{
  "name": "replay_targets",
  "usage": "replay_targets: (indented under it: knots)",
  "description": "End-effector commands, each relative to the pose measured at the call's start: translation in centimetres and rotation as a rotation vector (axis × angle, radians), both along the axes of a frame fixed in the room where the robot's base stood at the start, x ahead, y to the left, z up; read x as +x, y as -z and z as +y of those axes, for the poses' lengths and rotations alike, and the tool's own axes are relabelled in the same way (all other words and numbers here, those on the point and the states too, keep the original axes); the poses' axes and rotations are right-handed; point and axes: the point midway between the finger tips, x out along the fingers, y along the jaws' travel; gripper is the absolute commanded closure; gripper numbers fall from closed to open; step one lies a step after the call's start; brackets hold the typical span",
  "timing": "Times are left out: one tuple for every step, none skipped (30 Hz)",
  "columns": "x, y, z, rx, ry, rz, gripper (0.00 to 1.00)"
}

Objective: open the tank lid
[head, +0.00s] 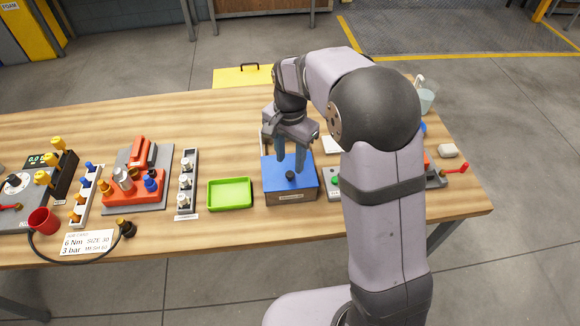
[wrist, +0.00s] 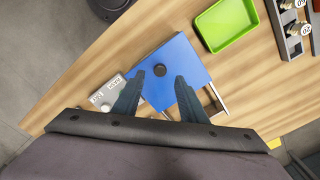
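In the wrist view the blue lid (wrist: 183,56) and knob (wrist: 159,70) are in clear sight; a pale rail extends past the lid's edge. My gripper (head: 290,161) is above the lid, pointing down, with its blue-grey fingers apart and empty. In the wrist view my gripper (wrist: 156,84) has its fingertips either side of the knob's line, seemingly not touching it.
A green tray (head: 230,194) stands left of the tank, beside a rack of white-capped parts (head: 187,182). A grey box with a green button (head: 334,181) is close on the right. Bare wood lies behind the green tray.

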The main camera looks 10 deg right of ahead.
Motion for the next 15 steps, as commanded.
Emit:
replay_targets:
  knots:
    - [-0.1, 0.6, 0.0, -0.001, 0.000, 0.006, 0.61]
    - [-0.1, 1.0, 0.0, -0.001, 0.000, 0.005, 0.61]
    - [-0.1, 1.5, 0.0, -0.001, -0.001, 0.005, 0.61]
    - [-0.1, 1.9, 0.0, -0.001, -0.001, 0.006, 0.61]
    - [-0.1, 2.3, 0.0, -0.001, -0.001, 0.006, 0.61]
    - [-0.1, 2.8, 0.0, -0.001, -0.001, 0.004, 0.61]
    - [-0.1, 3.1, 0.0, -0.001, -0.001, 0.004, 0.61]
    - [-0.1, 3.4, 0.0, -0.001, -0.001, 0.004, 0.61]
    - [-0.1, 3.7, 0.0, -0.001, -0.001, 0.004, 0.61]
    - [-0.1, 4.0, 0.0, 0.000, -0.001, 0.003, 0.61]
    - [0.0, 4.2, 0.0, -0.001, -0.001, 0.002, 0.61]
    - [0.0, 4.4, 0.0, -0.001, -0.001, 0.002, 0.61]
    - [-0.1, 4.6, 0.0, -0.001, -0.001, 0.002, 0.61]
    - [-0.1, 4.7, 0.0, -0.001, -0.001, 0.002, 0.61]
    - [-0.1, 4.8, 0.0, 0.000, -0.001, 0.001, 0.61]
